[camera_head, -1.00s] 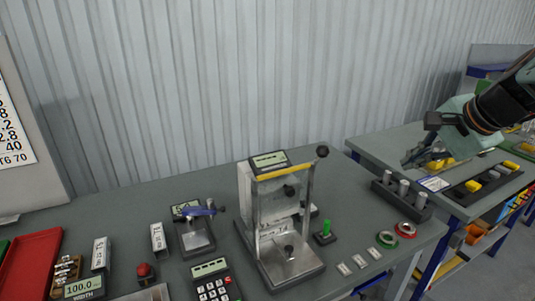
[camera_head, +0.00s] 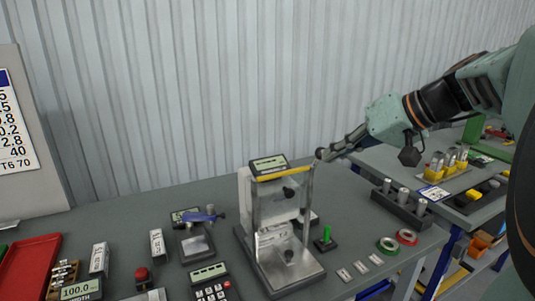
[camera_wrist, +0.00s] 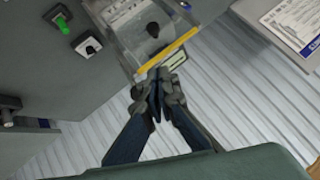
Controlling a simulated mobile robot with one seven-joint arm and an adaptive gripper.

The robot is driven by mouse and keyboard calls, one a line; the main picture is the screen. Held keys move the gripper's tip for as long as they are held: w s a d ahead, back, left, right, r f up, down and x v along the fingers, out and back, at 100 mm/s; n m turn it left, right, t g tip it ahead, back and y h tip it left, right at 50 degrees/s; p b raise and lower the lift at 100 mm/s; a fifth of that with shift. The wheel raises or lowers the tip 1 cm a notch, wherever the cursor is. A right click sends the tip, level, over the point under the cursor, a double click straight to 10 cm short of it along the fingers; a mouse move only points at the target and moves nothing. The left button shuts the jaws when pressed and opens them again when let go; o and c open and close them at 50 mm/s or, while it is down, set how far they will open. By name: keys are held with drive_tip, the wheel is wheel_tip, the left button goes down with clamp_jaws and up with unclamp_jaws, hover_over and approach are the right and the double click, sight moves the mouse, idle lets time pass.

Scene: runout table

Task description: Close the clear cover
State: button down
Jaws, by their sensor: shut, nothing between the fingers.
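The tester (camera_head: 270,275) stands on the near table, with a metal base, uprights and a small display on top. Its clear cover (camera_head: 275,205) is a see-through panel with a yellow edge bar (camera_head: 285,173) near the top of the frame; its lower limit is hard to make out. My gripper (camera_head: 322,156) is shut and empty at the upper right corner of the tester, by the bar's right end. In the wrist view my closed fingertips (camera_wrist: 158,76) are close to the yellow bar (camera_wrist: 168,50); contact cannot be told.
Right of the tester are a green-handled piece (camera_head: 325,240), tape rolls (camera_head: 397,243) and a block with metal cylinders (camera_head: 402,200). Left are a clamp gauge (camera_head: 195,235) and a keypad (camera_head: 212,285). A corrugated wall (camera_head: 200,90) rises behind; a second table stands at right.

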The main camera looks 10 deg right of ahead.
sight(287, 188)
drive_tip(key=w+a+f, duration=0.1)
drive_tip(key=a+f, duration=0.1)
drive_tip(key=f, duration=0.1)
drive_tip(key=w+a+f, duration=0.1)
drive_tip(key=f, duration=0.1)
drive_tip(key=w+a+f+p, duration=0.1)
drive_tip(key=w+a+f, duration=0.1)
drive_tip(key=f, duration=0.1)
drive_tip(key=shift+a+f, duration=0.3)
drive_tip(key=shift+f, duration=0.15)
wheel_tip(287, 188, down, 13)
drive_tip(key=b, duration=1.5)
drive_tip(key=shift+f+b, duration=0.15)
drive_tip(key=shift+b, duration=0.25)
